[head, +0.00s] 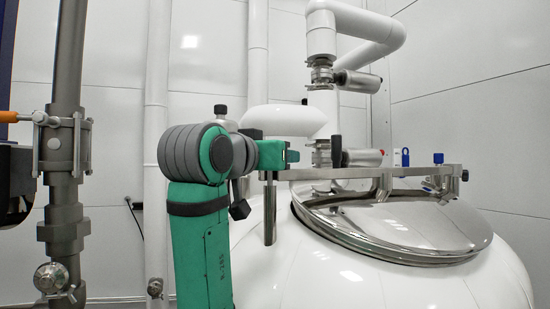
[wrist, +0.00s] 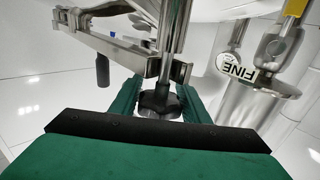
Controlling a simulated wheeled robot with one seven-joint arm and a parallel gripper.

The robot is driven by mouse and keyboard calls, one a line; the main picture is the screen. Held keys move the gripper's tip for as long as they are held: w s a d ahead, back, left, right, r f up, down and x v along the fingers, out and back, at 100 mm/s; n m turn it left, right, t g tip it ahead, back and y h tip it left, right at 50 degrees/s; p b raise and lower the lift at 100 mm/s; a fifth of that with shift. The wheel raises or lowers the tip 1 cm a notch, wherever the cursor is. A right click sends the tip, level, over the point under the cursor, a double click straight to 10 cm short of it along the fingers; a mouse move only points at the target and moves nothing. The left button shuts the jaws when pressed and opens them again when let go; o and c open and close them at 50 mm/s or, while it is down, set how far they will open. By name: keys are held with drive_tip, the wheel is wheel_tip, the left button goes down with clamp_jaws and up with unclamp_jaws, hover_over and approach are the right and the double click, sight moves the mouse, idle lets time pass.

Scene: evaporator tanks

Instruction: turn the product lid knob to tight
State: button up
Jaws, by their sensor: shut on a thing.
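The product lid (head: 400,218) is a shiny steel dome on the white tank, with a flat steel bar (head: 345,172) across its top. My green gripper (head: 284,154) is at the left end of this bar. In the wrist view, a black lobed knob (wrist: 160,104) on a steel rod sits between the two green fingers of my gripper (wrist: 157,106). The fingers are shut on the knob from both sides. In the head view the knob is hidden behind my gripper. How tight it is cannot be told.
White pipes with steel valves (head: 322,72) rise behind the lid. A grey pipe with a clamp (head: 62,145) stands at left.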

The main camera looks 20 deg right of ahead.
drive_tip(key=m+g+h, duration=0.2)
drive_tip(key=g, duration=0.2)
drive_tip(key=s+m+g+h, duration=0.1)
drive_tip(key=m+g+h, duration=0.1)
drive_tip(key=m+g, duration=0.1)
drive_tip(key=s+d+m+g+h, duration=0.1)
drive_tip(key=m+g, duration=0.2)
drive_tip(key=g, duration=0.1)
drive_tip(key=shift+s+d+r+g+h, duration=0.1)
drive_tip(key=shift+s+g+h, duration=0.2)
drive_tip(key=shift+h, duration=0.1)
drive_tip(key=m+g, duration=0.2)
drive_tip(key=g, duration=0.1)
drive_tip(key=s+m+g, duration=0.1)
drive_tip(key=m+g, duration=0.1)
drive_tip(key=g, duration=0.1)
drive_tip(key=shift+s+y, duration=0.15)
drive_tip(key=shift+y, duration=0.15)
drive_tip(key=shift+s+a+m+g+y, duration=0.15)
drive_tip(key=shift+m+g+y, duration=0.1)
drive_tip(key=shift+m+g, duration=0.45)
drive_tip(key=shift+s+a+m+g+y, duration=0.15)
drive_tip(key=shift+m+g+y, duration=0.1)
drive_tip(key=shift+m+g, duration=0.4)
drive_tip(key=shift+d+g, duration=0.1)
drive_tip(key=shift+g, duration=0.25)
drive_tip(key=o, duration=1)
